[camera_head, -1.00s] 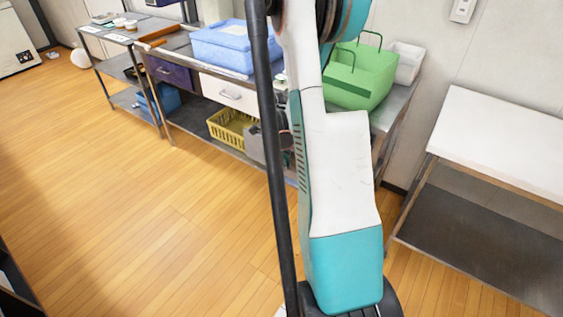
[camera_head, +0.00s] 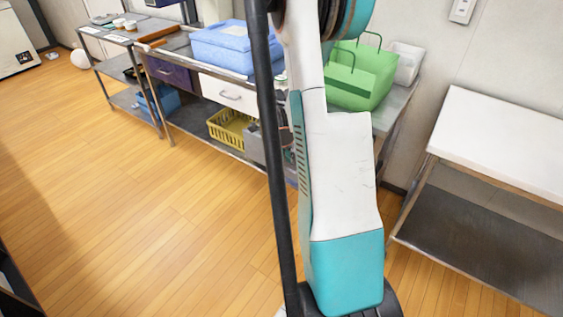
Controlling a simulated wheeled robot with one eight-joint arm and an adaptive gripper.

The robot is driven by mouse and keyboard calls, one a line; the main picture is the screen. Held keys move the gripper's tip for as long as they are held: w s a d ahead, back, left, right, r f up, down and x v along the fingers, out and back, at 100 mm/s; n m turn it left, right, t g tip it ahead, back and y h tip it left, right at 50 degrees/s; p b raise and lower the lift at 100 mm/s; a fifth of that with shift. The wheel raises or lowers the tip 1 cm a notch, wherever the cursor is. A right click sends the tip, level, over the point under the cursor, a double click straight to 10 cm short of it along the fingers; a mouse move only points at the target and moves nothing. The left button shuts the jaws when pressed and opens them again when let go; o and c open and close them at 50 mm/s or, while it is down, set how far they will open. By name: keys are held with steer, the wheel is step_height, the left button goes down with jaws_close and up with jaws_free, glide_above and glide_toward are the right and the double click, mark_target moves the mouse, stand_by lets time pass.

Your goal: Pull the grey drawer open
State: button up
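Under the metal worktop (camera_head: 178,46), a pale, whitish-grey drawer (camera_head: 228,93) with a bar handle (camera_head: 231,97) looks closed. A dark purple drawer (camera_head: 171,74), also closed, is to its left. I cannot tell for certain that the pale drawer is the grey one; my arm hides the part of the bench to its right. My white and teal arm fills the middle of the view. My gripper cannot be made out, and nothing shows it at either drawer.
A yellow basket (camera_head: 228,128) and a grey bin (camera_head: 254,143) sit on the lower shelf. A white-topped table (camera_head: 500,140) is at right. The wooden floor at left is clear.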

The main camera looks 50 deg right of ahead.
step_height(320, 180, up, 11)
steer(key=a, duration=0.2)
steer(key=shift+f, duration=0.2)
stand_by(0.5)
